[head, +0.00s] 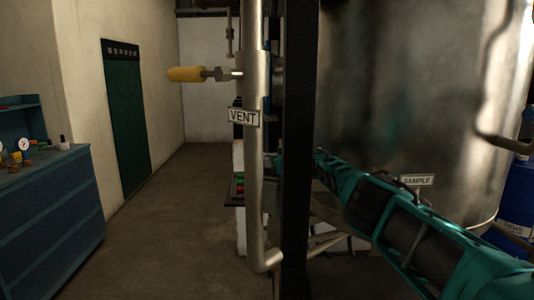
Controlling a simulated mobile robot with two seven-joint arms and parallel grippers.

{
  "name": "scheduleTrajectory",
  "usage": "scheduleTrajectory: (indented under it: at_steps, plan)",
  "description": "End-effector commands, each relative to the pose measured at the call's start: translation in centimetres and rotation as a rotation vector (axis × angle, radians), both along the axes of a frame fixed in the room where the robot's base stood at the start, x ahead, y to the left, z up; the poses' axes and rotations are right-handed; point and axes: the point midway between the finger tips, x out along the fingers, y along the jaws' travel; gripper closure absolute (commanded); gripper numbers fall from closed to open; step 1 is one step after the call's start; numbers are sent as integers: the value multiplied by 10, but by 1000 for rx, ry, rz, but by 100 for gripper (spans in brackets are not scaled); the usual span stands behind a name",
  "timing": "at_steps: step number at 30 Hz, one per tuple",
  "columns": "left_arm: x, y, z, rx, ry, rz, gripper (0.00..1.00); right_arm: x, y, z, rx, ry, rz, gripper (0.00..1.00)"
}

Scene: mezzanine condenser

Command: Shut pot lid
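I cannot make out a pot lid in the head view. A large grey metal tank (420,90) fills the right side, and its top is out of the picture. My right arm, teal and black, comes in from the lower right in front of the tank. Its far end reaches the dark upright post, which hides most of my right gripper, so its fingers cannot be made out. My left gripper is not in the picture.
A vertical metal pipe (254,180) with a VENT label (243,117) and a yellow-handled valve (187,74) stands beside the dark post (297,220). A blue drawer cabinet (50,220) is at left. A green door (126,110) is behind. The floor between is clear.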

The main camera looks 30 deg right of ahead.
Motion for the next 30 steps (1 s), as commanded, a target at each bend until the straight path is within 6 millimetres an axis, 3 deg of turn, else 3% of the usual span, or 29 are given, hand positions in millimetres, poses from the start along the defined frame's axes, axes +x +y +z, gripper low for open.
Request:
scheduleTrajectory:
  at_steps: [22, 23, 25, 30]
  plan:
    - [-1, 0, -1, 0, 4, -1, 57, 2, 1, -7, -80, 44, -4, 100]
    - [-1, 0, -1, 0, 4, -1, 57, 2, 1, -7, -81, 44, -4, 63]
    - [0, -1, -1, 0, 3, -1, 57, 2, 1, -8, -80, 45, -4, 56]
    - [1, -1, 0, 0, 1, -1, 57, 2, 2, -8, -78, 44, -2, 56]
